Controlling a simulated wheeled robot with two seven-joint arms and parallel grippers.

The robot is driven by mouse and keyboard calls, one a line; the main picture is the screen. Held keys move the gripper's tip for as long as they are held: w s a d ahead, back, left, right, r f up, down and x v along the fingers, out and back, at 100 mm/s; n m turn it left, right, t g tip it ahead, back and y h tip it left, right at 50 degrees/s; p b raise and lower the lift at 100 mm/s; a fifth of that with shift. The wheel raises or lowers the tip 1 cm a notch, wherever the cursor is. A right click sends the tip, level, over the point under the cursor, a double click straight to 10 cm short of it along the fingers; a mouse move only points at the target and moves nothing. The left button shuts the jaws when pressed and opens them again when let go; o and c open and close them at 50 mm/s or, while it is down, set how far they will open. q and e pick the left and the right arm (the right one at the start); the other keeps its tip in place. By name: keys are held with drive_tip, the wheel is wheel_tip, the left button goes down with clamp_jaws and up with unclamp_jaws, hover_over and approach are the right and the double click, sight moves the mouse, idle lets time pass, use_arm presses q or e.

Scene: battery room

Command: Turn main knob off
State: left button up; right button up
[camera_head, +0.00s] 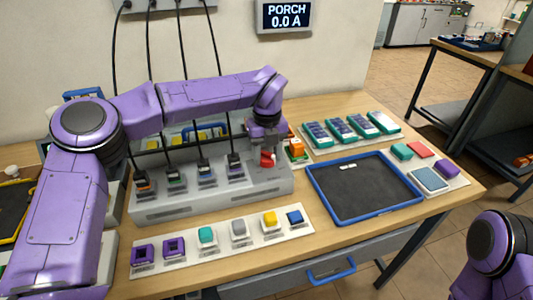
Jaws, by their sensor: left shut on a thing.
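The red main knob (267,160) sits at the right end of the grey charging panel (215,202). My left arm reaches over the panel from the left. My left gripper (266,147) points down and is shut on the knob, hiding its upper part. The knob's exact angle is hard to read at this size. A wall display (285,15) reads "PORCH 0.0 A". Only part of my right arm shows at the lower right, and its gripper is out of view.
Black cables run down to several plugs on the panel. A strip of coloured blocks (222,240) lies in front. A blue-rimmed black tray (365,220) stands to the right, with teal battery packs (340,128) behind it. An orange-and-white block (296,148) is close beside the gripper.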

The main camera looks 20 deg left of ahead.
sight(267, 153)
use_arm(q)
drive_tip(key=shift+r, duration=0.1)
drive_tip(key=o, duration=1)
drive_tip(key=shift+o, duration=0.2)
wheel_tip(267, 153, up, 10)
drive_tip(key=shift+r+b, duration=0.25)
drive_tip(key=shift+b, duration=0.1)
